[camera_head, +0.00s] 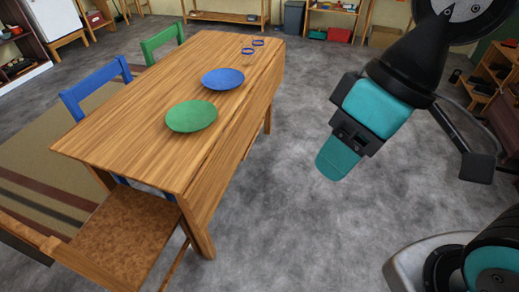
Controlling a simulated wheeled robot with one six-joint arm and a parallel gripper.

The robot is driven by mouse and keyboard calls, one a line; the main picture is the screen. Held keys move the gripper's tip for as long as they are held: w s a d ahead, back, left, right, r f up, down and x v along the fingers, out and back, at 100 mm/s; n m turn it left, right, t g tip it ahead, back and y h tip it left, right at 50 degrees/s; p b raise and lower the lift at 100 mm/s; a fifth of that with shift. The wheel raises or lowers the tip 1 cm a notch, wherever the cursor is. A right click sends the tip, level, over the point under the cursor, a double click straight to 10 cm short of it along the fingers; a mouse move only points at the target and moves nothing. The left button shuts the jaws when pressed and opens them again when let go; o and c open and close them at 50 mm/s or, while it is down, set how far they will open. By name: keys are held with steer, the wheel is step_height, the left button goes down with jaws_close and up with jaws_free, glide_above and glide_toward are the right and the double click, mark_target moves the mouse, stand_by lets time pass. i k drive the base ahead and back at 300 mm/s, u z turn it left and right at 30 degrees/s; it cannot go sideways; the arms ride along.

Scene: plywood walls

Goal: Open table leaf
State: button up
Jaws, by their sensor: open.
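The wooden drop-leaf table (135,135) stands left of the middle. Its near-side leaf (232,135) hangs down along the right long edge. A green plate (191,116) and a blue plate (222,79) lie on the tabletop, with small blue ring-like items (250,50) at the far end. My gripper (338,160) is in the air to the right of the table, apart from the leaf, pointing down. Nothing shows in its jaws. Its fingers overlap in this view, so the gap between them is hidden.
A wooden chair (118,232) stands at the table's near end. A blue chair (92,80) and a green chair (160,42) are on the far side. The grey floor (290,215) right of the table is clear. Shelves (335,20) line the back.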

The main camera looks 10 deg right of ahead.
mark_target(201, 199)
steer(key=z, duration=0.45)
steer(key=i, duration=0.95)
steer(key=u, duration=0.15)
